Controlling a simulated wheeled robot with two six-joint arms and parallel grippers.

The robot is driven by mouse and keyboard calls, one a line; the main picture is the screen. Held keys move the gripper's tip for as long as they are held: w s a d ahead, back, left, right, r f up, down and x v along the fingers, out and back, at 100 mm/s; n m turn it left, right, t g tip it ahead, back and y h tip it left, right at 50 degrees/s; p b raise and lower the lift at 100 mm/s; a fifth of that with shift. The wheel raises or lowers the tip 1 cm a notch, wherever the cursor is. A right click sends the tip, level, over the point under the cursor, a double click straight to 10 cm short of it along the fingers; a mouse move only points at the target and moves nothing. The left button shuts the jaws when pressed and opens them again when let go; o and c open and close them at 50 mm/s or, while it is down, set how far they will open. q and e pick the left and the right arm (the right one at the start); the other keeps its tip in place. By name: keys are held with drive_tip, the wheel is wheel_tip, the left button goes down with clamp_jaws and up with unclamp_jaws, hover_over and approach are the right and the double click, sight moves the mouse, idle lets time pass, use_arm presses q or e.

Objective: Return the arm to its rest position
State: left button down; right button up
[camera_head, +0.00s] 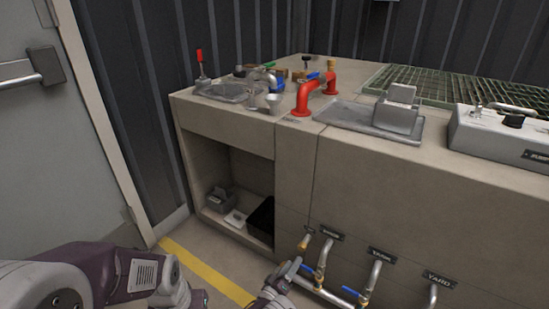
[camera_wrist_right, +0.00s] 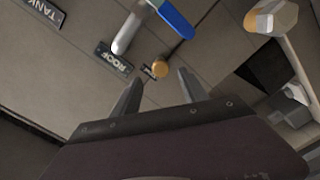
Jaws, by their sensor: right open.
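My right gripper (camera_head: 288,270) is low in front of the counter's pipe panel in the head view. In the right wrist view its two fingers (camera_wrist_right: 160,88) are apart with nothing held between them. A brass knob (camera_wrist_right: 160,68) shows just beyond the fingertips; a brass pipe end (camera_head: 304,243) shows close to the gripper in the head view. A blue-handled valve (camera_wrist_right: 172,16) lies above the gap in the wrist view. My purple arm link (camera_head: 95,275) is at the lower left of the head view. My left gripper does not show.
Pipes with blue valve handles (camera_head: 312,269) stick out of the panel beneath name plates. An open shelf (camera_head: 232,228) holds a grey box and a dark bin. The counter (camera_head: 240,125) carries a red pipe (camera_head: 304,98) and a grey case (camera_head: 500,136). A door (camera_head: 40,150) stands left.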

drive_tip(key=s+d+r+m+g+y+p, duration=0.1)
drive_tip(key=s+d+r+m+g, duration=0.1)
drive_tip(key=s+d+r+g, duration=0.9)
drive_tip(key=s+a+r+m+g+y+p, duration=0.1)
drive_tip(key=s+r+y, duration=0.45)
drive_tip(key=s, duration=0.25)
drive_tip(key=s+a+r+m+g+y, duration=0.1)
drive_tip(key=s+a+r+y, duration=0.1)
drive_tip(key=s+r+y, duration=0.35)
wheel_tip(320, 180, up, 38)
drive_tip(key=s+h+p, duration=0.1)
drive_tip(key=s+p, duration=0.1)
drive_tip(key=p, duration=3.6)
drive_tip(key=shift+d, duration=0.15)
